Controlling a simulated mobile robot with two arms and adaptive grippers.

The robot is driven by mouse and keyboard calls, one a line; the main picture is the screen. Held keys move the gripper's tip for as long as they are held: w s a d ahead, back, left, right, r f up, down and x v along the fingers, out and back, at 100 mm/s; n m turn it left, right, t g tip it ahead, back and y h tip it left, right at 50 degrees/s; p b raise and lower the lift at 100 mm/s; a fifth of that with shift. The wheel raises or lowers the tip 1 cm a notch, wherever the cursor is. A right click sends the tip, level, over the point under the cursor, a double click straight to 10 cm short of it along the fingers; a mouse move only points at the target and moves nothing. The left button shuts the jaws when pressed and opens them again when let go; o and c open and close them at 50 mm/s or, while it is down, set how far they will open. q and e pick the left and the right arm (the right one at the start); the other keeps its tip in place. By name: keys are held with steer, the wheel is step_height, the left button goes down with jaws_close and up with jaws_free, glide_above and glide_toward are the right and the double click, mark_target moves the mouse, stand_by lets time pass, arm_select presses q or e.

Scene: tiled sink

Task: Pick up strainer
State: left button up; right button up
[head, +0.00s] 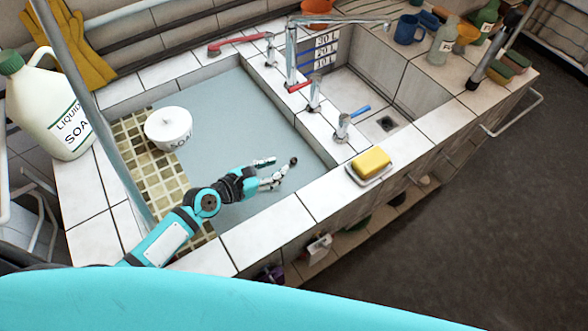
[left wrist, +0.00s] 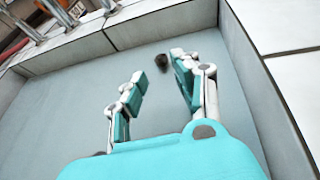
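My left gripper (head: 277,171) reaches over the blue-grey water of the left basin (head: 225,110). Its fingers are apart with nothing between them; the gap also shows in the left wrist view (left wrist: 158,68). A small dark round thing (head: 293,161) lies just beyond the fingertips. In the left wrist view the dark thing (left wrist: 181,64) is close by the right-hand fingertip and partly hidden by it. It may be the strainer, but it is too small and blurred to be sure. I cannot tell whether finger and thing touch. My right gripper is not in view.
A yellow sponge (head: 371,161) sits on the front tile rim. Taps (head: 315,95) stand between the basins. The right basin's floor has a drain (head: 387,123). Open water surrounds my gripper.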

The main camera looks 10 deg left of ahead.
mark_target(294, 159)
arm_select(q)
steer(key=x, duration=0.5)
steer(key=b+x, duration=0.1)
steer(key=x, duration=0.2)
steer(key=shift+f, duration=0.4)
steer(key=shift+c, duration=0.7)
jaws_close()
